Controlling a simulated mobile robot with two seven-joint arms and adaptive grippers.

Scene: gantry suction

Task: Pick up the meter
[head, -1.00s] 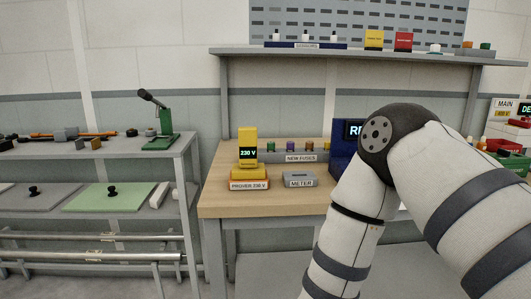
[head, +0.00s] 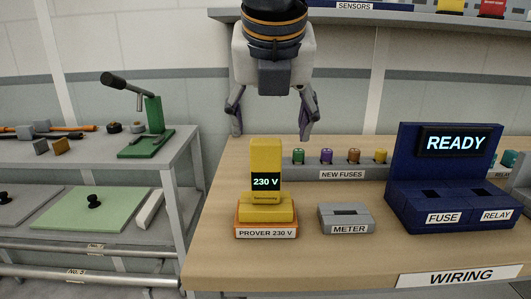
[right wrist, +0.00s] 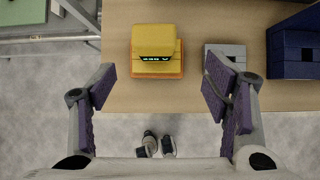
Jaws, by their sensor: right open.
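The yellow meter (head: 266,165), its dark display reading 230 V, stands upright on the orange and yellow prover (head: 252,223) labelled PROVER 230 V. The right wrist view shows the meter (right wrist: 153,36) from above, beyond the fingertips. My right gripper (head: 271,128) points down, open and empty, with its purple-padded fingers spread above the meter. In the right wrist view the open gripper (right wrist: 158,88) has nothing between its fingers. A grey holder (head: 346,220) labelled METER, with a dark slot and nothing standing in it, lies right of the prover. My left gripper is out of view.
A blue READY station (head: 455,205) with FUSE and RELAY places stands at right. A rack (head: 343,174) labelled NEW FUSES holds several coloured fuses behind the meter holder. A shelf (head: 400,17) overhangs the back. Bare tabletop (head: 330,255) lies in front.

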